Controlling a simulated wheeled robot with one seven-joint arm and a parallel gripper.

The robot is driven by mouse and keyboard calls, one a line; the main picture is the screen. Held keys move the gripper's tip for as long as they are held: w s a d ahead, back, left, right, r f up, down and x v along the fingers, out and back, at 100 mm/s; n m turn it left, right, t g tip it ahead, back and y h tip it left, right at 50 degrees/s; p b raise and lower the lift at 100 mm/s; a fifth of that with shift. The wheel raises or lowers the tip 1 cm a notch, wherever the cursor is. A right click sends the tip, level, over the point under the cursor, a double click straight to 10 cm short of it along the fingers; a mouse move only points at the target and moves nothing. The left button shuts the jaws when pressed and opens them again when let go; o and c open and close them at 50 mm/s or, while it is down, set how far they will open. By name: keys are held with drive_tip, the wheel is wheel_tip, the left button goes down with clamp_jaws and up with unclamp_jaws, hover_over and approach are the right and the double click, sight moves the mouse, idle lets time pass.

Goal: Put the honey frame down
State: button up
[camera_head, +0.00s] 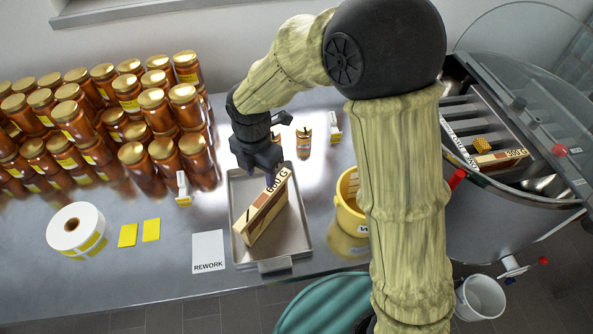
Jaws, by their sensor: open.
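A wooden honey frame (262,214) with a printed label on its top bar stands on its edge in a shallow metal tray (241,257). It lies at a slant, its far end toward the upper right. My gripper (265,178) is open just above and behind the frame's far end. My gripper hides part of the tray's back; I cannot tell whether a finger touches the frame. Another wooden frame (500,158) marked "300 G" sits in the steel extractor drum (500,215) on the right.
Many honey jars (130,90) crowd the bench's left. A label roll (76,227), yellow cards (128,235) and a REWORK card (208,252) lie left of the tray. A yellow bucket (349,216) stands close on its right. A small jar (304,138) stands behind.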

drive_tip(key=s+d+r+m+t, duration=0.1)
drive_tip(key=s+d+m, duration=0.2)
drive_tip(key=d+m, duration=0.9)
drive_tip(key=s+d+r+m+t, duration=0.1)
drive_tip(key=s+d+m, duration=0.2)
drive_tip(key=d+m, duration=1)
drive_tip(key=m, duration=0.4)
drive_tip(key=shift+s+d+r+m+t, duration=0.15)
drive_tip(key=shift+d+r+m+t, duration=0.1)
drive_tip(key=shift+r+m+t, duration=0.1)
